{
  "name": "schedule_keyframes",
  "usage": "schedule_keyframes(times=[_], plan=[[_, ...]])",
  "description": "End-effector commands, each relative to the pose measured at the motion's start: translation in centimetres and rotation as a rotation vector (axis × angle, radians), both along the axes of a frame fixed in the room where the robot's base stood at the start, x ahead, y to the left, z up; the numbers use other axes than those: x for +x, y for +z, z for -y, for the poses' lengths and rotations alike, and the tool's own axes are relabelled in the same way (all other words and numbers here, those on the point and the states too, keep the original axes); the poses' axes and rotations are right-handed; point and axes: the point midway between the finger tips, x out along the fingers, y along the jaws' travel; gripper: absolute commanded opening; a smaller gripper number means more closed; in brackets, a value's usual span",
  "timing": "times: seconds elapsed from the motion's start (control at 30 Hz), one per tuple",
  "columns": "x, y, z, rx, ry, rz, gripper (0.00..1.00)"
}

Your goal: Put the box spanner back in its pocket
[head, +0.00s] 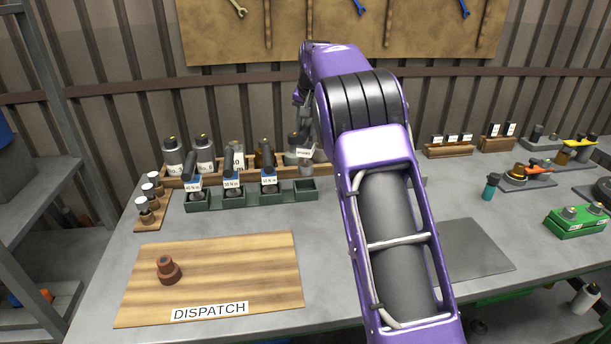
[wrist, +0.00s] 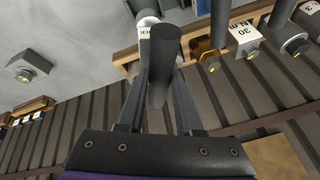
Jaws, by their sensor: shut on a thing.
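My gripper (wrist: 162,75) is shut on a dark grey cylindrical tool, which I take to be the box spanner (wrist: 165,45); the cylinder stands between the two fingers. In the head view my arm hides most of the gripper, and a grey part of the spanner (head: 306,168) seems to show below it, above the back of the bench. A green tray (head: 252,201) holds three dark-handled tools in its pockets. Its right end pocket (head: 306,187) looks empty. The held tool is near that end; its exact height above the tray cannot be told.
Behind the tray a wooden rack (head: 180,181) holds several bottles and labelled parts. Left of it is a small rack (head: 151,218) of white-topped pieces. The dispatch board (head: 240,262) carries one brown part (head: 168,270). A grey mat (head: 470,249) at right is bare.

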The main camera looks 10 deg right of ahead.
Motion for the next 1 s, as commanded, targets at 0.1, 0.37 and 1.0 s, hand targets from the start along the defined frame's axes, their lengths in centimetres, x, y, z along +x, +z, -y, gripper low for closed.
schedule_keyframes(times=[0.1,0.37,1.0], plan=[[0.0,-2.3,0.0,0.0,0.0,0.001,0.0],[0.0,-4.4,0.0,0.0,0.001,0.003,0.0],[0.0,-7.9,0.0,0.0,0.001,0.004,0.0]])
